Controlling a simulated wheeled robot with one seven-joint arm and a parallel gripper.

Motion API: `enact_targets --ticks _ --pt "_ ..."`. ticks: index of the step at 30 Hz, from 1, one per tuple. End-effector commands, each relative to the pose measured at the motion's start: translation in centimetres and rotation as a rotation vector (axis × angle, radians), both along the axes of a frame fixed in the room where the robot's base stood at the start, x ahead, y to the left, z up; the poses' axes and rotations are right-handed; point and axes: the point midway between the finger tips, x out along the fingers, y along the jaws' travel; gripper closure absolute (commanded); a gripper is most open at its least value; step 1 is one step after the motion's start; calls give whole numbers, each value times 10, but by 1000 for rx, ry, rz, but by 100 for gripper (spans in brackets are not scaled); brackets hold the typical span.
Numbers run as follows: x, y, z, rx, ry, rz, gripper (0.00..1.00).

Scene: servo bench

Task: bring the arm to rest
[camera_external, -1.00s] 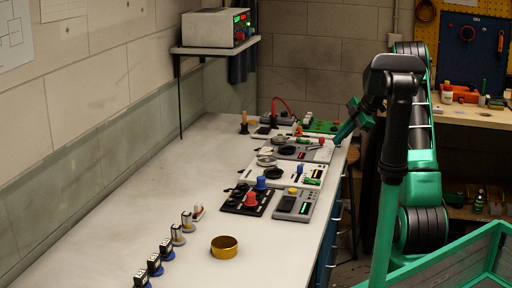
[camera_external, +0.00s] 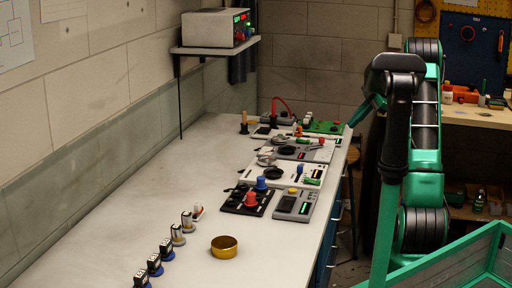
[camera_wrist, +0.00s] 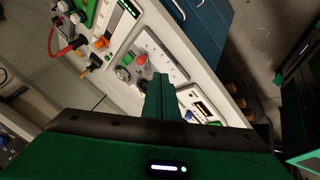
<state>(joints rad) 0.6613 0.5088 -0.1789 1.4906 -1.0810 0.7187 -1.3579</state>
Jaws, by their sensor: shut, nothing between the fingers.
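My gripper (camera_wrist: 161,88) shows in the wrist view as two green fingers pressed together, with nothing between them. The bench boards lie beyond its tips, apart from it. In the external view a green end of my arm (camera_external: 366,112) shows at the right of the bench's far end, above and beside the edge. The rest of the wrist is hidden behind my folded black and green arm.
The bench (camera_external: 135,207) carries several boards with knobs, including a green board (camera_external: 322,127). A brass ring (camera_external: 224,247) and a row of small parts stand nearer. A shelf holds a power supply (camera_external: 217,28). A second workbench (camera_external: 470,116) stands behind my arm.

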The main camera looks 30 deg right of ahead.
Motion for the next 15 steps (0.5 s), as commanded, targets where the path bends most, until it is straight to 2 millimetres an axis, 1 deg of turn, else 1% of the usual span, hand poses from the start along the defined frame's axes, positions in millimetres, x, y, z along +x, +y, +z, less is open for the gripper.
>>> enact_targets --ticks 7,10,14,15 --pt "0 1 0 1 2 -2 100" --pt "-4 6 4 6 21 -36 100" --pt "-21 21 13 26 93 -167 100" --pt "-30 27 16 35 124 -223 100"
